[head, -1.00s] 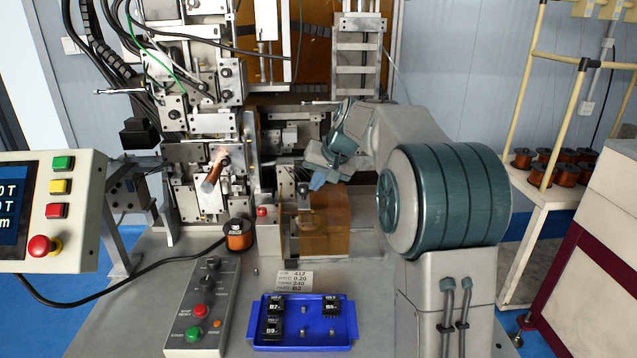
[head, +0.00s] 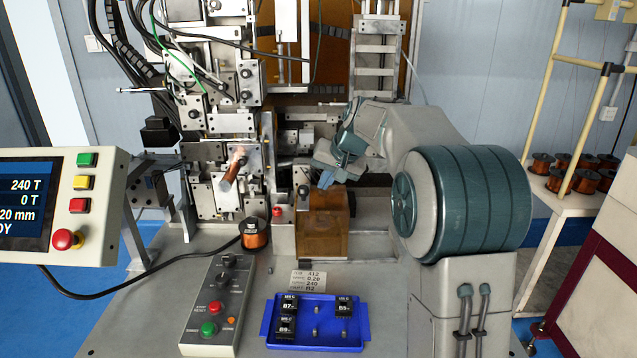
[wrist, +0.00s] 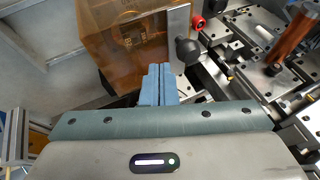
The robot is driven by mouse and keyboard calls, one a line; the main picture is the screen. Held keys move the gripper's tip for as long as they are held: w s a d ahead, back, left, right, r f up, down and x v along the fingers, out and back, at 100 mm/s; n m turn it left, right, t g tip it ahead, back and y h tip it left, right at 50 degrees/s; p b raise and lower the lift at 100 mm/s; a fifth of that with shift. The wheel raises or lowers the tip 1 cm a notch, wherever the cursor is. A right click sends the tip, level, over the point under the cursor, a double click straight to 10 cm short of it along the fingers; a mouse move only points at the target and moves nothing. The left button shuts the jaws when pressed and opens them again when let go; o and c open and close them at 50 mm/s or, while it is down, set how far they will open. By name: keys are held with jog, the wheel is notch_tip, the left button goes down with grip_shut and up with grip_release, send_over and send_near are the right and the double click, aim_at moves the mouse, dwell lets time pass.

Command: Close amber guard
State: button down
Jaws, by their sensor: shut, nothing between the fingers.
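The amber guard (head: 325,235) is a see-through orange-brown box cover on the machine bed, right of the grey post with the red button. In the wrist view the guard (wrist: 115,50) fills the upper left, with a metal strip (wrist: 178,30) and a black round knob (wrist: 187,50) along its right edge. My gripper (head: 324,182) is at the top of the guard in the head view. Its blue fingers are shut and empty. In the wrist view the fingertips (wrist: 159,68) lie over the guard's edge, just left of the knob. I cannot tell whether they touch it.
A copper wire spool (head: 255,233) stands left. In front are a button box (head: 214,300) and a blue tray (head: 268,322) with black parts. The winder tooling (head: 230,185) rises at the left.

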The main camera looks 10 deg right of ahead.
jog(key=d+b+v, duration=0.1)
jog(key=v, duration=0.9)
jog(key=s+f+n+h, duration=0.1)
jog(key=s+f, duration=0.5)
jog(key=s, duration=0.5)
jog(key=s+a+f+g+h, duration=0.1)
jog(key=s+f, duration=0.5)
jog(key=s, duration=0.4)
jog(key=s+a+f+n+g+h, duration=0.1)
jog(key=s+f, duration=0.5)
jog(key=s, duration=0.5)
jog(key=shift+s+f+n, duration=0.3)
jog(key=shift+s+f, duration=0.05)
jog(key=shift+f, duration=0.05)
